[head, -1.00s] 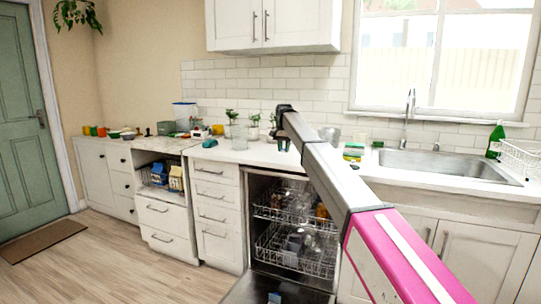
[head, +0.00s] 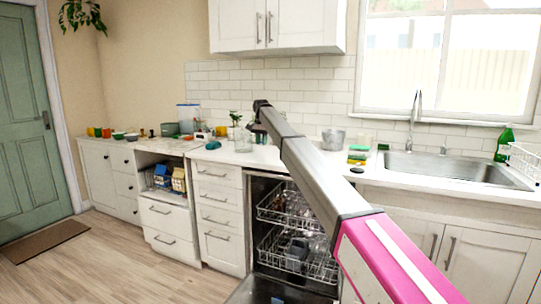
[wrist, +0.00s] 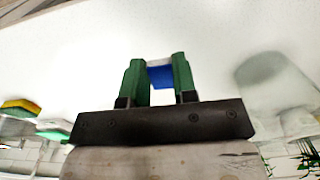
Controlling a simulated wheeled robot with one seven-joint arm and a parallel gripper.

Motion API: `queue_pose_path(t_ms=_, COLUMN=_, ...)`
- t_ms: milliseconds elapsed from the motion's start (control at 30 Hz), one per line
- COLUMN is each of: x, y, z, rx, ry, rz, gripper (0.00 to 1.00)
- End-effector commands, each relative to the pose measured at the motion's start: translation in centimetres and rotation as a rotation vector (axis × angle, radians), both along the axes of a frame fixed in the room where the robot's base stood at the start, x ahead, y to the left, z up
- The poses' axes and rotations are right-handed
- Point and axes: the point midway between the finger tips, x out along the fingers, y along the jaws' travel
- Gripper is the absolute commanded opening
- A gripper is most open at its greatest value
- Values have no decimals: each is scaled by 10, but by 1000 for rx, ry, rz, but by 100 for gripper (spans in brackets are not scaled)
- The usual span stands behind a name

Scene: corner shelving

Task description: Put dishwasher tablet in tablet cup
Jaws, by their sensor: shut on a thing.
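My gripper (wrist: 160,75) has green fingers and is shut on a small blue and white dishwasher tablet (wrist: 161,74), seen in the wrist view above the white counter. In the head view my gripper hangs from the arm's end over the counter, small and hard to make out, and the tablet cannot be made out there. The dishwasher (head: 252,220) stands open below the counter with its door (head: 250,292) lowered. A small pale-blue patch (head: 277,300) shows on the door at the bottom edge. I cannot tell whether it is the tablet cup.
A clear glass (head: 243,139) stands near my gripper. A metal pot (head: 333,139), stacked sponges (head: 358,155) and the sink (head: 455,168) are to the right. Dish racks (head: 285,208) fill the dishwasher. My arm crosses in front of its right side.

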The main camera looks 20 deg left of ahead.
Motion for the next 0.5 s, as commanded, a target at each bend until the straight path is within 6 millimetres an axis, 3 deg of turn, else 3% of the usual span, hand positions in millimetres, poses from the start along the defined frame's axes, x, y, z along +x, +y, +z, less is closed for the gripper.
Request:
queue_pose_path(t_ms=100, x=25, y=-8, z=-16, rx=-1, ry=1, rz=-1, gripper=4)
queue_pose_path(t_ms=300, x=56, y=-20, z=-35, rx=0, ry=0, rz=-1, gripper=4)
queue_pose_path(t_ms=500, x=61, y=-23, z=-47, rx=0, ry=0, rz=1, gripper=4)
